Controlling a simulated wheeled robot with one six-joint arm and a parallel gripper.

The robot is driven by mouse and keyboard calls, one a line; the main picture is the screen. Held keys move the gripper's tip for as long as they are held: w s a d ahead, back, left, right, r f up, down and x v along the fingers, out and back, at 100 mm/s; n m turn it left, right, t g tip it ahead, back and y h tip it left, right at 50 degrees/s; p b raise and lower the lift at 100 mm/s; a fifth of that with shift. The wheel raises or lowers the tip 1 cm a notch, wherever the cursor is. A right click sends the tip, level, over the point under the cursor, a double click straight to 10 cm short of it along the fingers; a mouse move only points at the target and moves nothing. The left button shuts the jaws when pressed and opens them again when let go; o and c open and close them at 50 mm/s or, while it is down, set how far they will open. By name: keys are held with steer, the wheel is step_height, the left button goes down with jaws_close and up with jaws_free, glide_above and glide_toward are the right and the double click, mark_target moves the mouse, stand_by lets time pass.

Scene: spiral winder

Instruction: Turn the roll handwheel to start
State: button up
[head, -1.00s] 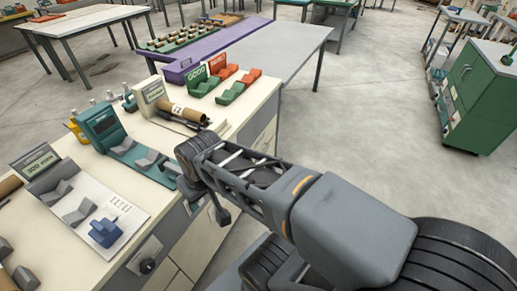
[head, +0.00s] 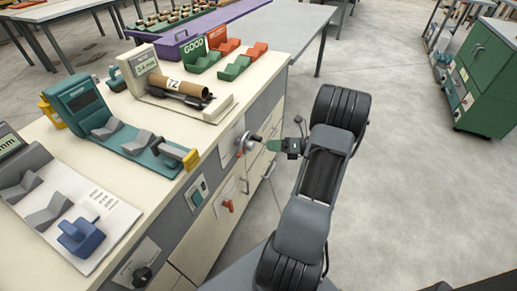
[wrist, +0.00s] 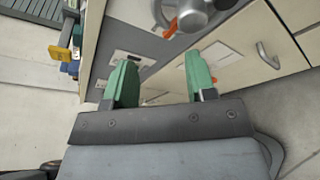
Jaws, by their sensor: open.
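The silver handwheel (head: 241,144) is on the front of the cream bench, with a dark crank handle sticking out beside it. In the wrist view the handwheel (wrist: 190,14) shows at the top edge, partly cut off, with an orange piece at its rim. My gripper (head: 274,145) is just right of the handwheel in the head view. In the wrist view my gripper (wrist: 161,78) has its two green fingers wide apart with nothing between them. The handwheel lies beyond the fingertips, and I see no contact there.
Below the handwheel are an orange lever (head: 229,206) and a switch panel (head: 199,192). Drawers with handles are on the bench front. A cardboard roll (head: 180,86) lies in a cradle on the bench top. A yellow-ended teal gauge (head: 175,152) overhangs the front edge.

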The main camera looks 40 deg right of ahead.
mark_target(261, 141)
steer(key=s+d+f+m+t+h+b, duration=0.1)
steer(key=s+d+f+m+t+h, duration=0.1)
steer(key=d+f+m+t+h, duration=0.25)
steer(key=shift+m+g+y, duration=0.25)
steer(key=shift+m+y, duration=0.6)
steer(key=shift+y, duration=0.1)
steer(key=x, duration=0.4)
steer(key=d+b+x, duration=0.1)
steer(key=x, duration=0.3)
steer(key=w+x, duration=0.1)
steer(key=x, duration=0.3)
steer(key=shift+w+d+f, duration=0.1)
steer(key=shift+d+f, duration=0.05)
steer(key=shift+d, duration=0.05)
steer(key=c, duration=0.9)
steer(key=shift+a, duration=0.1)
